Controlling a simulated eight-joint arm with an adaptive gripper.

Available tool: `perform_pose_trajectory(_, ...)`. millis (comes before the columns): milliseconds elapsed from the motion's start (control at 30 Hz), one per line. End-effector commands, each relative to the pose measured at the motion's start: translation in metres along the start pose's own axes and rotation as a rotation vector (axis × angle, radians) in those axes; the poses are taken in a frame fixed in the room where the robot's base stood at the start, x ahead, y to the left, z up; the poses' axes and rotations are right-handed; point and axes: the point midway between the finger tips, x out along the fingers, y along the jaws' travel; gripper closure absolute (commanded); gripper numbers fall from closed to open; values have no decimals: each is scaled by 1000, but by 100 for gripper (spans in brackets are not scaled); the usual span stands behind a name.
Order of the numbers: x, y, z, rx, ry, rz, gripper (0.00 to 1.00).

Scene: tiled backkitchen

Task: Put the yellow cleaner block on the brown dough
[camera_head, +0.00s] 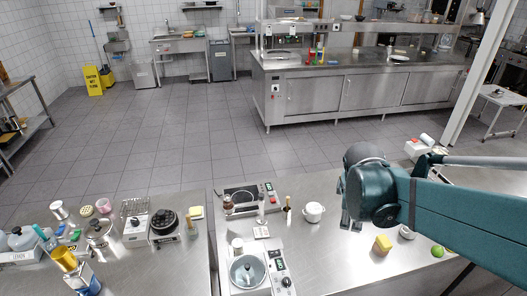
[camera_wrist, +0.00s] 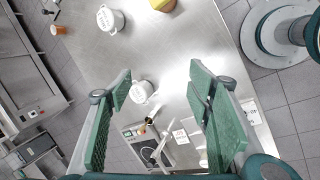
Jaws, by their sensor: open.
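A yellow block-shaped thing (camera_head: 383,244) with a darker, brownish lower side sits on the steel counter (camera_head: 345,262), below and right of my gripper in the head view. I cannot tell whether it is one thing or two. A yellow thing (camera_wrist: 162,4), perhaps the same, is cut off at the top edge of the wrist view. A flat yellow block (camera_head: 197,212) lies on the left counter. No separate brown dough can be made out. My gripper (camera_head: 351,226) is above the counter, its green fingers spread and empty in the wrist view (camera_wrist: 163,82).
A white pot (camera_head: 313,212) stands left of my gripper. A white bowl (camera_head: 407,232) and a green fruit (camera_head: 437,251) are right of the yellow thing. Bare steel lies between the pot and the yellow thing.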

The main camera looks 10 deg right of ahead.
Motion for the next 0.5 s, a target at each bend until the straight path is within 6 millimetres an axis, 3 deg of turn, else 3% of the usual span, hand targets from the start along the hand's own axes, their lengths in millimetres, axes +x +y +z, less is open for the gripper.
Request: perform_pose_trajectory(500, -69, -50, -61, 496, 213, 33, 49)
